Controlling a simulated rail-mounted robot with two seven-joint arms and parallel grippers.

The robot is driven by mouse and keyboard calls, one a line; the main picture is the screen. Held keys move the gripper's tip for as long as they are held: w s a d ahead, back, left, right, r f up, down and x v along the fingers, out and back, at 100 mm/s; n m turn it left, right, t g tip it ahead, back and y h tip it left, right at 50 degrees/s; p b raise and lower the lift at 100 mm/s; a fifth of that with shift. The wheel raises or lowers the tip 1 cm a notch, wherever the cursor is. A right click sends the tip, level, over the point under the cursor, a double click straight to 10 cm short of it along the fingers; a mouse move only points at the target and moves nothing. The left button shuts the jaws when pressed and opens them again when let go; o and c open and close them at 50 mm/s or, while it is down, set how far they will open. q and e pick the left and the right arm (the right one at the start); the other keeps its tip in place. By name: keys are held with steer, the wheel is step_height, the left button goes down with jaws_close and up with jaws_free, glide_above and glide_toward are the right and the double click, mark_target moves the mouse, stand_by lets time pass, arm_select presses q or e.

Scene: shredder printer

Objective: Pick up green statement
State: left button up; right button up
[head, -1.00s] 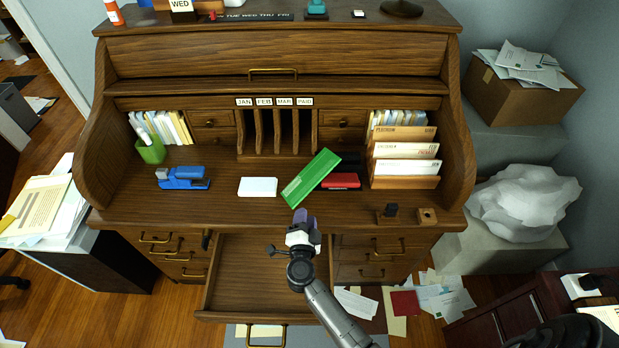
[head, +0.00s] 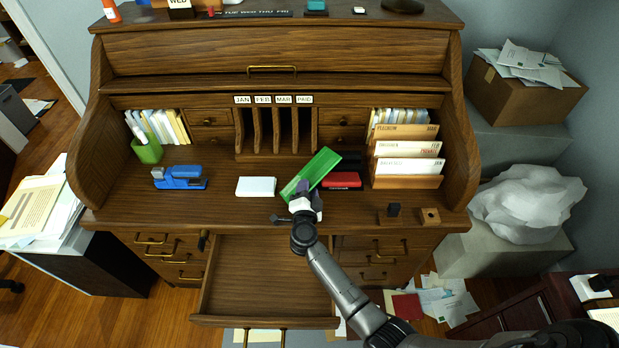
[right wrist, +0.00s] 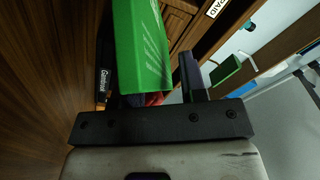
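In the right wrist view the green statement (right wrist: 142,45) stands between the fingers of my right gripper (right wrist: 152,85), which look apart, with a gap by the right finger. The left finger is mostly hidden behind the statement. My left gripper is not in view.
A red pad (head: 341,180) and dark pads lie right of the statement. A white paper stack (head: 256,187) and blue stapler (head: 180,177) lie left. A letter rack (head: 407,168) stands right. An empty open drawer (head: 262,275) juts out below. Labelled slots (head: 274,130) are behind.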

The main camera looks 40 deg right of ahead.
jaws_close()
stand_by(0.4)
